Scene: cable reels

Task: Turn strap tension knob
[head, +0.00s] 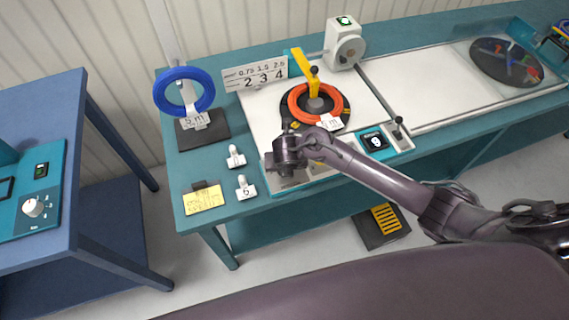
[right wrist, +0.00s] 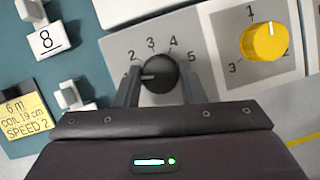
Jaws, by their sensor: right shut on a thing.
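In the right wrist view a round black knob (right wrist: 159,74) sits on a grey dial plate (right wrist: 122,47) with the numbers 2, 3, 4 and 5 readable. Its white mark points left, a little below the 2. My right gripper (right wrist: 160,88) is shut on this knob, one finger on each side. In the head view my right gripper (head: 286,170) is over the front edge of the bench, and it hides the black knob. A yellow knob (right wrist: 264,44) on a second dial is to the right, its white mark pointing up and slightly right. My left gripper is not in view.
A yellow note (head: 204,198) reading 6 m, coil 19 cm, speed 2 lies at the bench's left front. Small white numbered pieces (head: 245,187) stand near it. An orange coil (head: 315,104) sits on the reel, and a blue coil (head: 184,90) hangs on a stand.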

